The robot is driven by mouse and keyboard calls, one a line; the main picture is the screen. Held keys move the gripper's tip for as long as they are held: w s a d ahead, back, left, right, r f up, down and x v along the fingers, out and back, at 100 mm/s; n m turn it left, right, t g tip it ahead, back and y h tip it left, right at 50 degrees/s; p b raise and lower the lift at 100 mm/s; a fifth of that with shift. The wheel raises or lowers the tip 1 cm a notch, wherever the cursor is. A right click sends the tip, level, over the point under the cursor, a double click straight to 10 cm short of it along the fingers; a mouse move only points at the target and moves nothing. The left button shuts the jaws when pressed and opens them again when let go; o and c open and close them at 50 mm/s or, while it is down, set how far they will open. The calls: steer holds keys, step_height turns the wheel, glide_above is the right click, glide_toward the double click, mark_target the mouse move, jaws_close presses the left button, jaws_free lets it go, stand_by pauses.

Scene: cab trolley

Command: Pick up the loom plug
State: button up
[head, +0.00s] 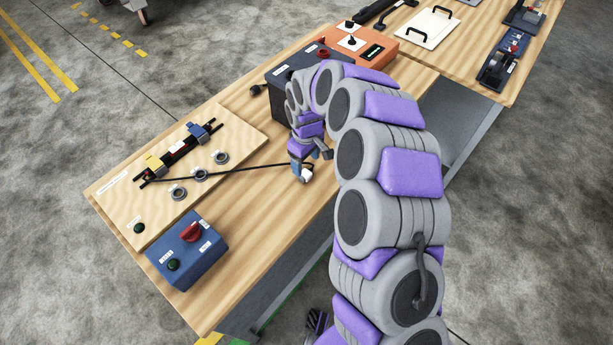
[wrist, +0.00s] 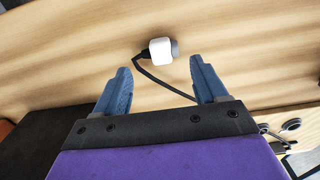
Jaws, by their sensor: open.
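The loom plug (wrist: 161,50) is a white block with a grey end and a dark cable lead, lying on the wooden bench top in the wrist view. In the head view the white plug (head: 306,173) shows right at my gripper's tip, at the end of a black cable. My gripper (wrist: 160,78) is open, with its two blue fingers spread and nothing between them but part of the cable in view. The plug appears just beyond the fingertips, between their lines. My gripper (head: 303,166) also shows in the head view, partly covering the plug's surroundings.
The black cable (head: 240,169) runs left to a pale board (head: 135,213) with rings and a yellow-and-blue fixture (head: 180,148). A blue box (head: 186,249) with a red knob stands at the front left. A dark box (head: 280,88) stands behind my gripper.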

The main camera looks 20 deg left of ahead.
mark_target(303, 172)
steer(key=shift+a+f, duration=0.2)
steer(key=shift+f, duration=0.05)
steer(key=f, duration=0.1)
steer(key=f+b, duration=0.1)
steer(key=f, duration=0.2)
steer(key=shift+s+a+f, duration=0.15)
steer(key=shift+a, duration=0.25)
steer(key=shift+d+f+b, duration=0.1)
steer(key=shift+f+b, duration=0.2)
steer(key=shift+f, duration=0.05)
steer(key=shift+d+r, duration=0.1)
steer(key=shift+d, duration=0.1)
steer(key=shift+c, duration=0.3)
steer(key=shift+a, duration=0.25)
steer(key=c, duration=0.6)
steer(key=shift+d, duration=0.15)
jaws_close()
steer(key=shift+r, duration=0.1)
